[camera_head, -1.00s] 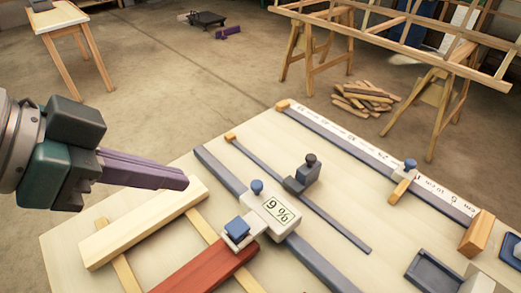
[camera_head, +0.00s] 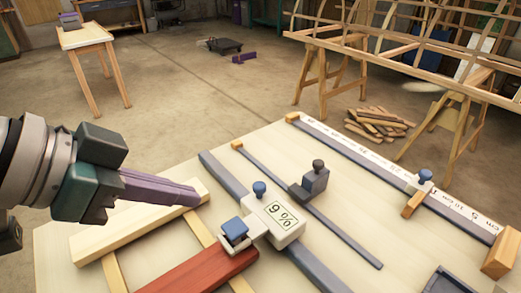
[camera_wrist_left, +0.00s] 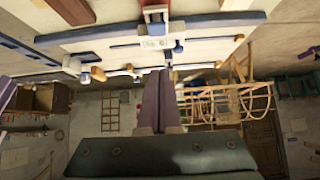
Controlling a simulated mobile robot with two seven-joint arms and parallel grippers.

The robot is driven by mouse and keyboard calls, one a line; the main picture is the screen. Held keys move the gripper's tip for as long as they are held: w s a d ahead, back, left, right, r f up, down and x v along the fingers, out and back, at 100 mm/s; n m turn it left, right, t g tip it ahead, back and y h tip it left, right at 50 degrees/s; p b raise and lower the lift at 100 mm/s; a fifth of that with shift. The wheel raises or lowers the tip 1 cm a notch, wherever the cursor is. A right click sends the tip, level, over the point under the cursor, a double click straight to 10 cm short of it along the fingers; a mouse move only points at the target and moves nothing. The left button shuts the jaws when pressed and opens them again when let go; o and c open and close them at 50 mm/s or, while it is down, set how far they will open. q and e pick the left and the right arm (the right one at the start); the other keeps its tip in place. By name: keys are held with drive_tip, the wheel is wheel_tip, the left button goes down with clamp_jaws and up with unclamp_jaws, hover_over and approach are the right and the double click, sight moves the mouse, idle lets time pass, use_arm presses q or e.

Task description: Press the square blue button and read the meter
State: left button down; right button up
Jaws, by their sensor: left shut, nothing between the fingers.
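The square blue button (camera_head: 235,230) sits on a white block at the near left of the meter (camera_head: 273,219). The meter is a white box on a grey rail, and its display reads 9 %. In the left wrist view the shut fingers (camera_wrist_left: 164,82) point toward the meter (camera_wrist_left: 154,42). My right gripper is not in view.
A red-brown lath (camera_head: 205,272) reaches the meter's near side. A grey block with a dark knob (camera_head: 310,182) rides a thin rail behind it. A ruler rail (camera_head: 380,165) with a wooden-armed slider lies along the table's far edge.

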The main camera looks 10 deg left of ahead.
use_arm(q)
drive_tip(key=b, duration=0.1)
hover_over(241, 222)
drive_tip(key=s+a, duration=0.2)
wheel_tip(241, 222, down, 5)
drive_tip(key=shift+s+d+f, duration=0.1)
drive_tip(key=shift+d+f, duration=0.05)
drive_tip(key=shift+f, duration=0.05)
wheel_tip(241, 222, down, 3)
drive_tip(key=shift+s+r, duration=0.1)
drive_tip(key=shift+r, duration=0.1)
drive_tip(key=shift+f+b, duration=0.3)
drive_tip(key=shift+f, duration=0.3)
